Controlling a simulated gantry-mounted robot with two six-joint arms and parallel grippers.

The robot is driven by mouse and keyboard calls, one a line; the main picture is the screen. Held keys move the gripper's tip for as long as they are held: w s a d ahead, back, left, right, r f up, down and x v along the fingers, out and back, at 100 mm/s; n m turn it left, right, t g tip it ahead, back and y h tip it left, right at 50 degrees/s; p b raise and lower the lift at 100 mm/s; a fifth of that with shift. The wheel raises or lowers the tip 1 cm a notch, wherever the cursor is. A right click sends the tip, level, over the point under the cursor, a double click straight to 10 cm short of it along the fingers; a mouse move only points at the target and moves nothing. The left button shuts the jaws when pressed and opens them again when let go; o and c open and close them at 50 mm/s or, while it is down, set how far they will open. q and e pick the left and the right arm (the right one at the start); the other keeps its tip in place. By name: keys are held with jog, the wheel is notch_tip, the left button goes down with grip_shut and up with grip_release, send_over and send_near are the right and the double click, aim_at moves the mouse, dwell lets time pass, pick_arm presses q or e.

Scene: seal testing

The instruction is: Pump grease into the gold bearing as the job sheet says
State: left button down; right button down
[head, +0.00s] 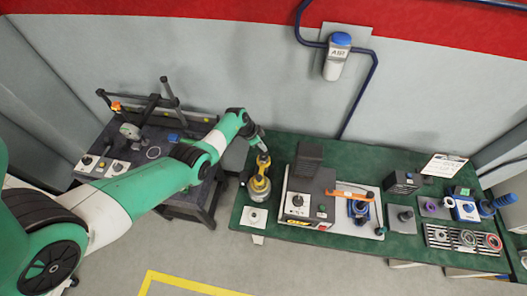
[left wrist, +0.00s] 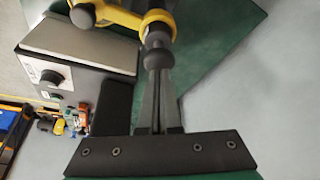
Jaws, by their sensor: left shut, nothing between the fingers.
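A yellow grease pump (head: 260,186) with dark fittings stands at the left end of the green bench. Its yellow upper part (left wrist: 160,15) and dark rounded knobs show at the top of the left wrist view. My left gripper (head: 261,148) is just behind and above the pump, pointing down. In the wrist view its fingers (left wrist: 157,75) are shut and empty, with the tips at or very near a dark knob; I cannot tell whether they touch. A job sheet on a clipboard (head: 445,165) lies at the back right, too small to read fully. I cannot pick out the gold bearing.
A grey control box (head: 309,205) with a black knob stands right of the pump, beside a blue device (head: 359,210). A dark slotted rack (head: 440,239) holds rods and rings at the right. A dark cart (head: 150,140) stands left. The floor in front is clear.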

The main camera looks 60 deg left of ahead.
pick_arm(q)
jog(key=shift+f+b, duration=0.95)
jog(key=shift+f, duration=0.35)
jog(key=shift+r+p, duration=1.95)
jog(key=shift+p, duration=0.15)
jog(key=shift+f, duration=0.1)
jog(key=shift+f, duration=0.15)
jog(key=shift+f+b, duration=1.6)
jog(key=shift+b, duration=0.05)
jog(key=shift+r, duration=0.1)
jog(key=shift+r+p, duration=1.65)
jog(key=shift+p, duration=0.25)
jog(key=shift+r, duration=0.1)
